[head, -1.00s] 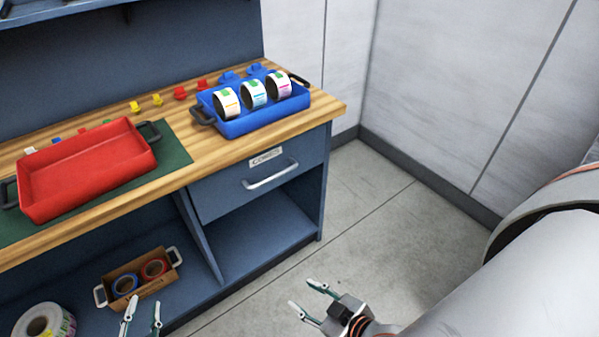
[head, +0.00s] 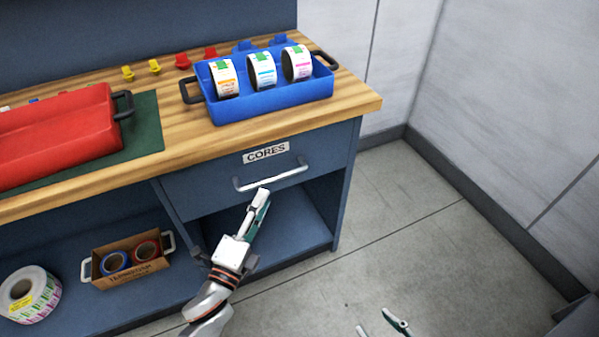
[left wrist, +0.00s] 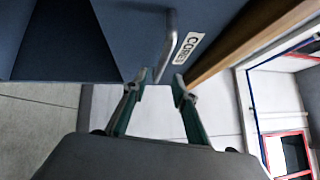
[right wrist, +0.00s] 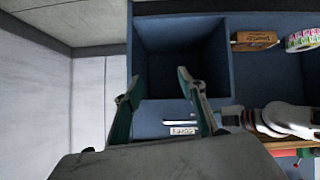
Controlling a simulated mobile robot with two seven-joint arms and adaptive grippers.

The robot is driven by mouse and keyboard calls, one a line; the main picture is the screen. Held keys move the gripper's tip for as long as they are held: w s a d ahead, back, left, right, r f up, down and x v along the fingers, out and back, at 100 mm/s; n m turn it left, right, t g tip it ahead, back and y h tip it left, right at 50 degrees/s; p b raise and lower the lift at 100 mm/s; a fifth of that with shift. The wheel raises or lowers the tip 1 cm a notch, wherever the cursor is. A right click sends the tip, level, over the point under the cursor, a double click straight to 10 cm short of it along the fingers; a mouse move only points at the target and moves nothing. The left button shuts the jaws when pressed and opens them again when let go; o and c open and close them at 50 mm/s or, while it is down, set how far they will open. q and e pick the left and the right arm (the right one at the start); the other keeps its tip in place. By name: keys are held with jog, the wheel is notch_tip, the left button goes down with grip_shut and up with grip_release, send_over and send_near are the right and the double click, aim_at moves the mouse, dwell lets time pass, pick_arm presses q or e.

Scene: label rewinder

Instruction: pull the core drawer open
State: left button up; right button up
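The core drawer (head: 215,195) is a blue front under the worktop, with a CORES label (head: 266,152) and a silver bar handle (head: 272,179). It looks shut. My left gripper (head: 264,192) is just below and in front of the handle. In the left wrist view its fingers (left wrist: 163,80) are apart, and the handle (left wrist: 170,45) runs down towards the gap between the tips. I cannot tell whether they touch it. My right gripper (head: 383,328) is low over the floor, away from the drawer; its fingers (right wrist: 158,80) are apart and empty in the right wrist view.
A blue tray (head: 275,102) with label rolls and a red tray (head: 50,145) stand on the wooden worktop (head: 190,145). Below are an open compartment (head: 285,240), a cardboard box (head: 128,278) and a label roll (head: 30,292). The floor (head: 420,240) at right is clear.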

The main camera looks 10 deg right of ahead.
aim_at(276, 176)
pick_arm(q)
jog(key=shift+d+b+x, duration=0.15)
jog(key=shift+b+x, duration=0.05)
jog(key=shift+x, duration=1.9)
jog(key=shift+d+b+x, duration=0.1)
jog(key=shift+b+x, duration=0.1)
jog(key=shift+x, duration=1.9)
jog(key=shift+s+r, duration=0.1)
jog(key=shift+s, duration=0.05)
grip_shut()
